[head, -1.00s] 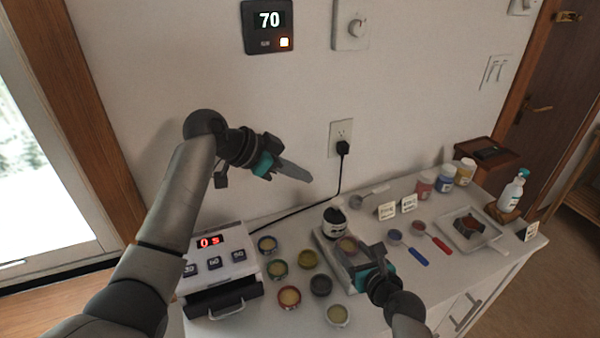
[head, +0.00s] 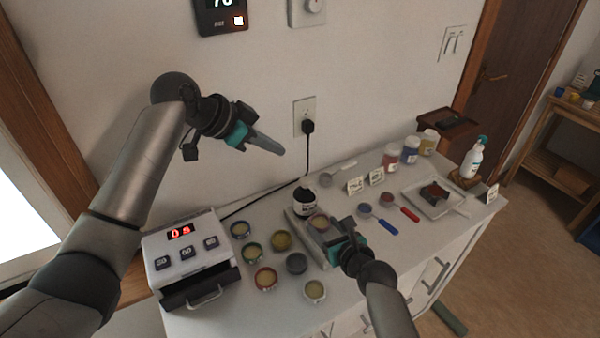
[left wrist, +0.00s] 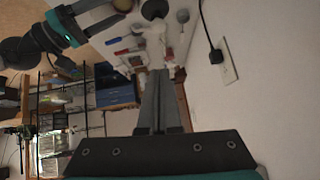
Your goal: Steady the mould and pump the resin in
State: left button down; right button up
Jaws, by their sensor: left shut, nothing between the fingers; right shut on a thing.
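A white jar with a black pump top (head: 304,203) stands on a pale tray (head: 306,243) on the counter. A round mould with yellowish contents (head: 319,222) sits just in front of it. My right gripper (head: 337,232) is shut on this mould from the right. My left gripper (head: 266,142) is shut and empty, raised in the air above and left of the pump jar, touching nothing. The left wrist view also shows its closed fingers (left wrist: 160,105), with the pump's dark top (left wrist: 155,9) beyond them.
Several filled tins (head: 266,279) and a white machine with a red display (head: 190,255) stand left of the tray. Measuring spoons (head: 379,219), small signs, coloured jars (head: 410,150), a square tray (head: 429,207) and a spray bottle (head: 473,158) stand to the right. A wall runs behind.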

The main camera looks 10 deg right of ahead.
pick_arm(q)
send_over(303, 182)
notch_tip(303, 182, down, 7)
jog(key=shift+s+a+f, duration=0.15)
jog(key=shift+f, duration=0.35)
jog(key=shift+s+a+f, duration=0.1)
jog(key=shift+a+f, duration=0.05)
jog(key=shift+f, duration=0.3)
jog(key=shift+w+f, duration=0.15)
jog(key=shift+f, duration=0.8)
jog(key=shift+f, duration=0.1)
jog(key=shift+a+f, duration=0.1)
jog(key=shift+f, duration=0.8)
